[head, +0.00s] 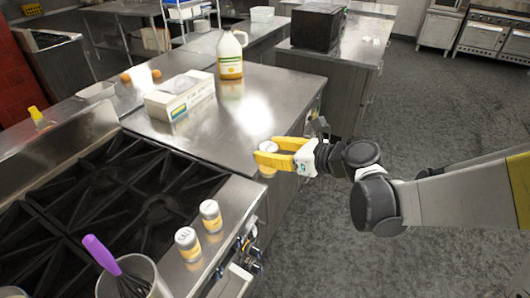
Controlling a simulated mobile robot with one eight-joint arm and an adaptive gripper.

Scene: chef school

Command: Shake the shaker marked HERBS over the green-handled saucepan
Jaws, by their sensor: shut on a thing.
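My gripper (264,153) is shut on a small white-topped shaker (267,146). Its yellow fingers hide the middle of this shaker, and I cannot read its label. It is beside the front edge of the steel counter in the picture. Two similar shakers with white and yellow sides stand upright on the steel ledge beside the stove: one shaker (210,216) and a nearer shaker (187,244). Their markings are too small to read. I see no green-handled saucepan in this view.
A black-grated stove (105,195) fills the left. A metal container (145,270) holds a purple-handled whisk (103,257). On the steel counter (215,130) stand a white box (181,95) and a jug (230,55) with yellowish contents. The counter's front part is clear.

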